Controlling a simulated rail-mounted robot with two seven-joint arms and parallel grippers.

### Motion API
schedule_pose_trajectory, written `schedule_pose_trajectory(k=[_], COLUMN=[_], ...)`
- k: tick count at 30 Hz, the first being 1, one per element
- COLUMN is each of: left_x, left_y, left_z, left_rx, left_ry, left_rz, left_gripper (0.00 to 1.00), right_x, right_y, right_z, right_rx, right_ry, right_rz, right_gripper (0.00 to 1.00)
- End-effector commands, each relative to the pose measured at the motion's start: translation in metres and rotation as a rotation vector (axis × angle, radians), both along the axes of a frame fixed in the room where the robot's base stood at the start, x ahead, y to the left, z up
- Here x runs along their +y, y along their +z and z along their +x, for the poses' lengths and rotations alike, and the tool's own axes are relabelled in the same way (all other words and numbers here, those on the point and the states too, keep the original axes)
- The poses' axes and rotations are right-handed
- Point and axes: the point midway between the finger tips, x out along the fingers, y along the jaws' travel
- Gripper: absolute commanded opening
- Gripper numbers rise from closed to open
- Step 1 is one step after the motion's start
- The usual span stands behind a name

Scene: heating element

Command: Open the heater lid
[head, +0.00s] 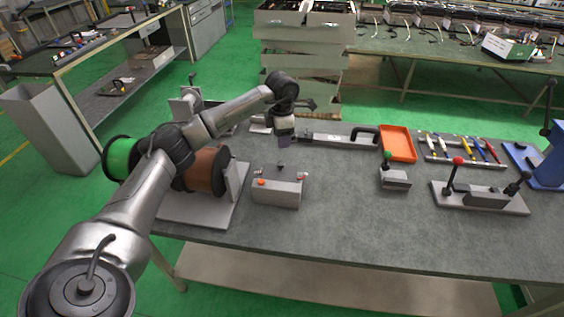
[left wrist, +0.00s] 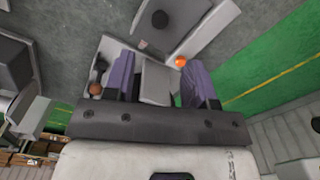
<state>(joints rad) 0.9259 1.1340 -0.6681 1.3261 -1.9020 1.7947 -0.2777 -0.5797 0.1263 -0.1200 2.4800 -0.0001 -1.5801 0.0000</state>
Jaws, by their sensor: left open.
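The heater appears to be the small grey metal box (head: 277,192) with an orange knob (head: 261,182) on it, at the front left of the table. Small reddish parts show at its upper sides. I cannot clearly make out the lid's edge or its angle. My left gripper (head: 284,141) is above and just behind the box, pointing down, and looks apart from it. In the left wrist view its two purple fingers (left wrist: 160,82) are spread, with a grey block between them in the picture. The orange knob (left wrist: 181,61) shows beside the right finger. My right gripper is not in view.
A stand with green and brown spools (head: 207,170) is left of the box. An orange tray (head: 397,143), a row of tools (head: 463,150), a small clamp (head: 395,178) and a lever fixture (head: 480,196) are to the right. The table's front middle is clear.

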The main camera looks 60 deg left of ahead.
Motion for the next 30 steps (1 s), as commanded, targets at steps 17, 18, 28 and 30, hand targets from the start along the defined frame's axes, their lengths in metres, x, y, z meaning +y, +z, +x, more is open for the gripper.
schedule_pose_trajectory(k=[17,18,28,30], left_x=[-0.001,-0.001,0.000,0.000], left_y=[-0.096,-0.099,-0.110,-0.110], left_z=[0.000,0.000,0.000,0.000], left_rx=[0.000,-0.001,-0.002,-0.002], left_ry=[0.000,0.000,0.000,0.000], left_rz=[-0.001,-0.001,-0.001,-0.001], left_gripper=[0.51,0.51,0.51,0.51], right_x=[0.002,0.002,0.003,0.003], right_y=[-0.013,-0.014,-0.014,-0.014], right_z=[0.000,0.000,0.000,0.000], right_rx=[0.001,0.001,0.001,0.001], right_ry=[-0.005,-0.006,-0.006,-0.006], right_rz=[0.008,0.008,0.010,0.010], right_gripper=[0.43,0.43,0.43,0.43])
